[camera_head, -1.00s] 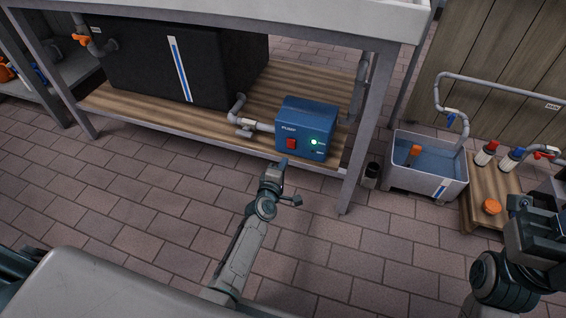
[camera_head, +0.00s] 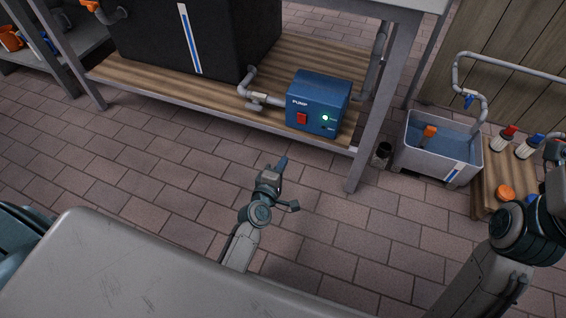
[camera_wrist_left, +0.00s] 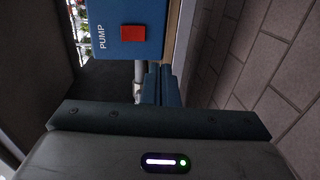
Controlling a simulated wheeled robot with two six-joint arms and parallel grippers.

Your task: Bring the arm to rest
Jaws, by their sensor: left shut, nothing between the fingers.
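My left gripper (camera_head: 281,163) is shut and empty. It hangs over the brick floor in front of the low shelf, apart from the blue pump box (camera_head: 318,104). The pump box has a red switch (camera_head: 302,118) and a lit green light (camera_head: 325,117). In the left wrist view the shut fingers (camera_wrist_left: 159,84) point toward the pump box (camera_wrist_left: 110,40), whose red switch (camera_wrist_left: 133,33) shows beyond them. My right arm stands at the right edge in the head view; its fingers are not seen.
The wooden shelf (camera_head: 170,93) holds a black tank (camera_head: 150,35) and the pump box. A table leg (camera_head: 380,120) stands right of the pump. A grey water tub (camera_head: 440,165) and a wooden stand (camera_head: 490,180) with bottles are at the right. The brick floor (camera_head: 150,190) is clear.

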